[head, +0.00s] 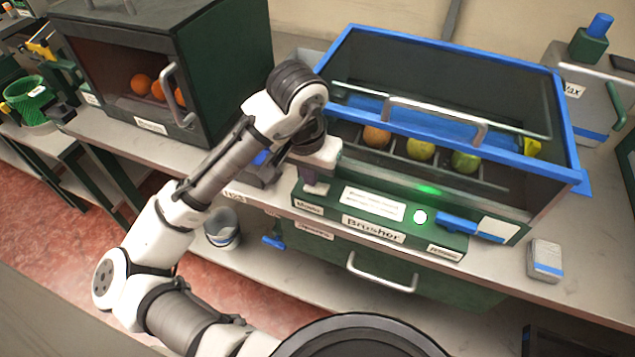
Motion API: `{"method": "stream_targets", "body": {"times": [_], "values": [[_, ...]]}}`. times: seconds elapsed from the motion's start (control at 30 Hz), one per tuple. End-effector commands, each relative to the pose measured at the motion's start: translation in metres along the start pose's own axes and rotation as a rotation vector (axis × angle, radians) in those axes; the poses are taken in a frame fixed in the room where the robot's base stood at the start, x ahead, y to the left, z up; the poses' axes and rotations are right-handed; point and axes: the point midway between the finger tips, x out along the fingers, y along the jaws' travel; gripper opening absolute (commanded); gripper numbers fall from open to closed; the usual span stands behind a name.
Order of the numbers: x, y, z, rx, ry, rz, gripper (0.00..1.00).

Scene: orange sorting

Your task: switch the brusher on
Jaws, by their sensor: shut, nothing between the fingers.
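The brusher (330,205) is a dark green machine with a blue-rimmed clear cover and a front panel labelled "Brusher". A round white button or lamp (420,217) on the panel looks bright, and a green glow (428,190) shows just above it. A blue handle (470,228) sits to the right of the round part. My gripper (315,188) is shut and empty at the left end of the panel, above the small label there. I cannot tell whether it touches the panel. The wrist hides part of the machine's left side.
Inside the brusher lie an orange fruit (376,136), a yellowish fruit (420,148) and a green fruit (466,161). A dark cabinet (222,70) with oranges stands at left. A small grey box (544,260) lies at right. A drawer handle (382,273) juts out below.

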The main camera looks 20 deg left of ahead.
Motion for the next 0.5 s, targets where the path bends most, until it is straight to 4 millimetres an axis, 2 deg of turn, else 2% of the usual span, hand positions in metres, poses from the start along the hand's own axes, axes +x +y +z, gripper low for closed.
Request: {"method": "stream_targets", "body": {"times": [0.5], "values": [[-0.044, 0.0, -0.007, 0.0, 0.0, 0.0, 0.0]]}}
